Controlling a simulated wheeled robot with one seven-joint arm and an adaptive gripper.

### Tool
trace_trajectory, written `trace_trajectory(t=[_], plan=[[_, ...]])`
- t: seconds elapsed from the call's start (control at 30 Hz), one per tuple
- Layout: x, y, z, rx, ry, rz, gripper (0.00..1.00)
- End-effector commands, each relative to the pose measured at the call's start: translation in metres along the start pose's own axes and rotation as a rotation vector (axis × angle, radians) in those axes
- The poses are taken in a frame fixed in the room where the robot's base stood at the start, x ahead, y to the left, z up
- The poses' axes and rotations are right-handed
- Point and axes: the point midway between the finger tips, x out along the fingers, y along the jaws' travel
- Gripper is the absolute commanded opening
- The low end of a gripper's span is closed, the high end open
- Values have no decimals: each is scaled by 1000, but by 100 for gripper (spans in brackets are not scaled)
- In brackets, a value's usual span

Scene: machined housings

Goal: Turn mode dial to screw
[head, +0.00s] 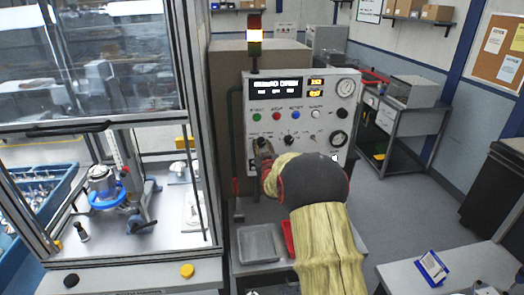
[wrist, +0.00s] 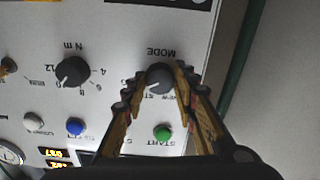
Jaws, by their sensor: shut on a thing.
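The mode dial (wrist: 159,77) is a round dark grey knob on the white control panel (wrist: 115,75), with "MODE" lettering beside it, upside down in the wrist view. A light mark on the knob points down-left toward lettering partly hidden by a finger. My gripper (wrist: 163,75) has its two fingers around the knob, one on each side, and is shut on it. In the head view my gripper (head: 262,150) is at the lower left of the panel (head: 326,112), and the gripper hides most of the dial there.
A torque dial marked N m (wrist: 72,71) sits beside the mode dial. A green START button (wrist: 162,132), a blue button (wrist: 75,127) and a white button (wrist: 34,122) are close by. A grey tray (head: 259,243) lies on the bench below. A glazed machine enclosure (head: 208,120) stands left.

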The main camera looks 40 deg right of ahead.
Motion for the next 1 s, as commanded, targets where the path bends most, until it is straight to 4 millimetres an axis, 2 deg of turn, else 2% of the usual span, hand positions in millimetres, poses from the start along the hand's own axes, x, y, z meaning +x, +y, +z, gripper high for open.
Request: trace_trajectory(t=[0.2, 1.0], plan=[[0, 0, 5, -179, 5, 1, 3], [0, 1, 4, -940, 3, 1, 3]])
